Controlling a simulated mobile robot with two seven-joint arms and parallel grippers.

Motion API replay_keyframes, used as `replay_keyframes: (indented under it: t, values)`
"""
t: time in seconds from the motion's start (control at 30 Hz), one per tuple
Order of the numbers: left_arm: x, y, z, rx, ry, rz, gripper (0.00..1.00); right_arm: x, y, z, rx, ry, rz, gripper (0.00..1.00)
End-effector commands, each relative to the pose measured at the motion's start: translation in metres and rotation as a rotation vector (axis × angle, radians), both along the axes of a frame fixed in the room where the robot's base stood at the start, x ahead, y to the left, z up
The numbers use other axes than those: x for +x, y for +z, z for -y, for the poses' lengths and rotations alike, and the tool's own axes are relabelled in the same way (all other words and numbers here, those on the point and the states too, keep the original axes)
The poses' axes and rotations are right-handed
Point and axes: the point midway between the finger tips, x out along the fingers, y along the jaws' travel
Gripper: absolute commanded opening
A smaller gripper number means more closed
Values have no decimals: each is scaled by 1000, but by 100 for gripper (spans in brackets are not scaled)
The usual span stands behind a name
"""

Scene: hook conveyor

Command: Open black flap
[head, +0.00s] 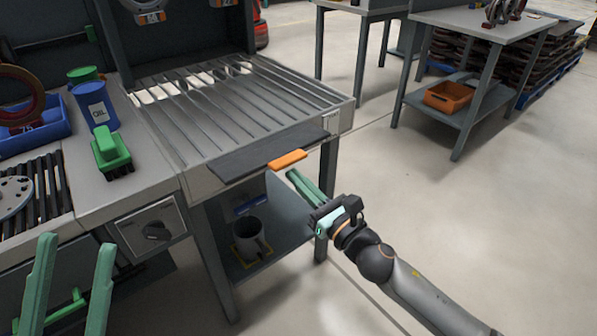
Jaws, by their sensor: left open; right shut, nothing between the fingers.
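The black flap (250,152) is a dark strip along the front edge of the slatted metal table. It looks roughly level with the table top. An orange handle (287,159) sits on its front edge, right of the middle. My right gripper (291,173) is shut and empty, with its green fingertips just below and in front of the handle. I cannot tell whether they touch it. My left gripper (77,242) is open and empty at the lower left, fingers pointing up, in front of the left bench and well away from the flap.
The slatted table (215,100) is bare. A dark pot (249,238) is on the shelf below. The floor to the right is clear.

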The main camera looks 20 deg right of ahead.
Motion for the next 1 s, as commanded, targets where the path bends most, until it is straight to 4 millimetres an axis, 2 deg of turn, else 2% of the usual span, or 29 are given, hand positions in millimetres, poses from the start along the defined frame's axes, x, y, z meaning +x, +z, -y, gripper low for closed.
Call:
replay_keyframes:
  t: [0.1,0.57,0.8,1.0]
  values:
    - [0,3,-1,0,5,0,50,0,8,0,0,1,0,0]
    - [1,4,-2,-5,11,-9,50,0,10,0,-1,1,-4,0]
    - [44,-48,-8,0,69,-296,50,0,14,-1,-10,1,-26,0]
    - [66,-104,-14,3,113,-553,50,0,17,0,-16,1,-47,0]
